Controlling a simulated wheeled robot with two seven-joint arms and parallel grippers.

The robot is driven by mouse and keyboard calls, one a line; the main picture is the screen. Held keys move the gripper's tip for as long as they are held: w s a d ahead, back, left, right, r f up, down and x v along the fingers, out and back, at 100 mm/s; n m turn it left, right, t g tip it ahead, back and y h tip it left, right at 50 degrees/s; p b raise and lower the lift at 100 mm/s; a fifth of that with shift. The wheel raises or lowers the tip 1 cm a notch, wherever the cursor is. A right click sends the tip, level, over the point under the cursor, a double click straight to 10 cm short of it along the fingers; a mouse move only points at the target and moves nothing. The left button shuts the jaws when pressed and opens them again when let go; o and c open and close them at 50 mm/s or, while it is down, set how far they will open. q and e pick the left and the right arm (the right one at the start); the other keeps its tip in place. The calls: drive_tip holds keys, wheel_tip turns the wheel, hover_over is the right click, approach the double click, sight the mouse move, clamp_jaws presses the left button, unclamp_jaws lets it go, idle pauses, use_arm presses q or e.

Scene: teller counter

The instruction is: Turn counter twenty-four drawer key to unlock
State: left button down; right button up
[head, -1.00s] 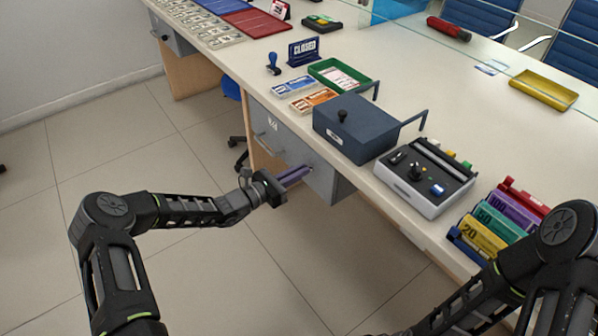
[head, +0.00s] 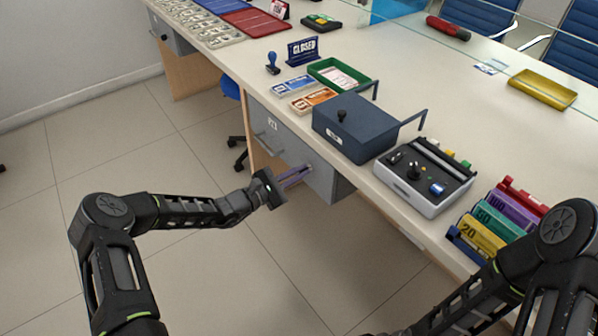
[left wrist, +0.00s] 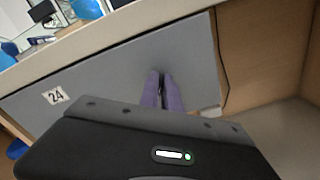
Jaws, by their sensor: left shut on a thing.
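The grey drawer front (head: 292,150) under the counter carries a white label, which reads 24 in the left wrist view (left wrist: 55,97). My left gripper (head: 306,169) reaches the right part of this drawer front with its purple fingers. In the left wrist view the fingertips (left wrist: 162,76) are close together against the drawer face. They are shut on the key, which is too small and too covered to see clearly. The lock is also hidden behind the fingertips. The drawer is closed. My right arm shows at the lower right, but its gripper is out of view.
Above the drawer, the counter (head: 375,78) holds a dark blue box (head: 355,128), a device with a black knob (head: 423,178) and a green tray (head: 340,75). The drawer's bar handle (head: 268,145) is left of my gripper. The floor in front is clear.

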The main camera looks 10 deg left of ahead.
use_arm(q)
drive_tip(key=m, duration=0.5)
drive_tip(key=shift+s+d+f+m, duration=0.1)
drive_tip(key=shift+f+m, duration=0.1)
drive_tip(key=shift+m, duration=0.1)
drive_tip(key=m, duration=0.5)
drive_tip(key=shift+f+m, duration=0.2)
drive_tip(key=shift+m, duration=0.1)
drive_tip(key=c, duration=1.6)
unclamp_jaws()
drive_tip(key=shift+o, duration=0.2)
drive_tip(key=v, duration=0.7)
drive_tip(key=shift+s, duration=0.35)
